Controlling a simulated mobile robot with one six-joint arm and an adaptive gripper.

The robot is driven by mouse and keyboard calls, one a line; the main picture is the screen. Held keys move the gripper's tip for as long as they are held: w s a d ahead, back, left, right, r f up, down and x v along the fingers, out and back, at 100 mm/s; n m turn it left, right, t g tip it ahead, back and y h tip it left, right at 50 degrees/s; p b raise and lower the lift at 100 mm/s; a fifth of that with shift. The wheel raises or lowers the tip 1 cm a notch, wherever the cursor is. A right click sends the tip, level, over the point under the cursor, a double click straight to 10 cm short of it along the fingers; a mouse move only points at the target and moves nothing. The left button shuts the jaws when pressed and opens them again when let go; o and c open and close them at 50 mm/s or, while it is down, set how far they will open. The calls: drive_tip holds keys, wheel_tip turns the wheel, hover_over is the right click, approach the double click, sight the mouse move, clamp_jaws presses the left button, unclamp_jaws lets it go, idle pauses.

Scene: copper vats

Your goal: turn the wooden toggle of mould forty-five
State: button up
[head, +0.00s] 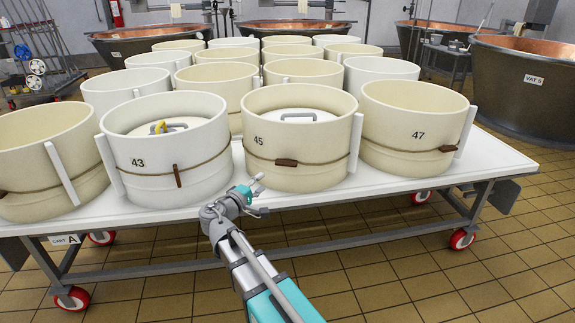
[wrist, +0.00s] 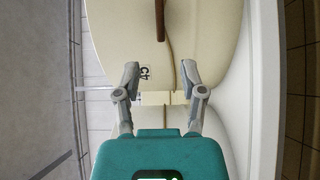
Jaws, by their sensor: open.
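Mould forty-five (head: 330,150) is a cream round mould at the table's front edge, with a cord around it and a lid with a grey handle inside. Its brown wooden toggle (head: 287,162) lies level, along the cord. My gripper (head: 259,190) is open and empty, in front of the mould's lower left, apart from the toggle. In the wrist view, turned on its side, my gripper's fingers (wrist: 160,72) are spread before a cream mould (wrist: 110,25). A brown toggle (wrist: 159,20) shows beyond the fingertips, partly cut by the top edge; the number is hard to read.
White mould 43 (head: 205,150) stands close on the left, its toggle (head: 177,176) upright. Cream mould 47 (head: 400,110) stands on the right. White vertical strips (head: 356,143) stick out at the mould sides. The white tabletop (head: 400,195) has a narrow clear front strip.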

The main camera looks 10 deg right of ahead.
sight(284, 165)
drive_tip(key=x, duration=1.3)
drive_tip(key=shift+w+d+f, duration=0.1)
drive_tip(key=shift+w+d, duration=0.15)
drive_tip(key=shift+d, duration=0.05)
